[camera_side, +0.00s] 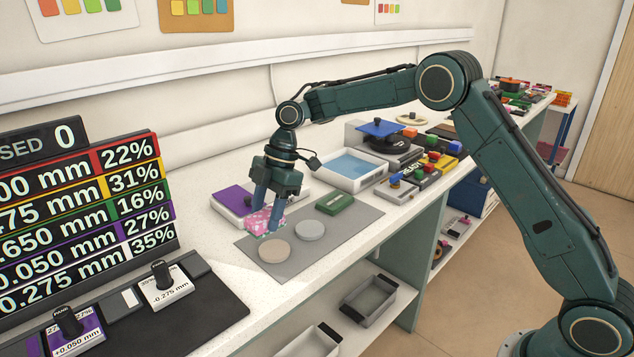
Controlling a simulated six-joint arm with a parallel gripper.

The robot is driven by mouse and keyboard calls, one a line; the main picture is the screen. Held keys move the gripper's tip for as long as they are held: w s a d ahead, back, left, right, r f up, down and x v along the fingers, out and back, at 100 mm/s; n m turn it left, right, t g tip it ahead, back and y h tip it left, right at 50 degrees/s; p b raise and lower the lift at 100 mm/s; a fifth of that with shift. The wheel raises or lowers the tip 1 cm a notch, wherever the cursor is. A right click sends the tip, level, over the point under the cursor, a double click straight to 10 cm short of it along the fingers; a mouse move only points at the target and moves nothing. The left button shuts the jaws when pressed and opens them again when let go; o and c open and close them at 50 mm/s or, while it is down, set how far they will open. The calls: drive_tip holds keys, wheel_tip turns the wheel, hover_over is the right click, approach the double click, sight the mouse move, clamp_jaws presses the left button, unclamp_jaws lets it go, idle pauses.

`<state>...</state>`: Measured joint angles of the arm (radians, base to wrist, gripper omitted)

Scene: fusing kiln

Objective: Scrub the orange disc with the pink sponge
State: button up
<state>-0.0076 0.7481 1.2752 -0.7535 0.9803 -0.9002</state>
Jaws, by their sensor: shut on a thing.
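My gripper (267,208) points down and is shut on the pink sponge (259,224), a block with a speckled face and a teal-green lower edge. The sponge is low over the left part of the grey mat (322,253); I cannot tell whether it touches anything below. Two round discs lie flat on the mat: a dull tan-beige disc (274,250) just in front of the sponge, and a pale grey disc (309,230) to its right. No disc looks clearly orange; one may be hidden under the sponge.
A green block (335,202) lies on the mat's back right. A purple-topped box (233,200) stands left behind the sponge. A white tray with blue liquid (349,165) is behind the mat. A display board (80,215) stands at left. The counter's front edge is close to the mat.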

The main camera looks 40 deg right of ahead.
sight(279, 246)
drive_tip(key=shift+a+f, duration=0.15)
idle(0.4)
drive_tip(key=shift+f, duration=2.75)
drive_tip(key=shift+d, duration=2.1)
drive_tip(key=shift+f, duration=0.6)
drive_tip(key=shift+a, duration=0.1)
drive_tip(key=shift+a, duration=2)
drive_tip(key=shift+d, duration=0.15)
drive_tip(key=shift+d, duration=2)
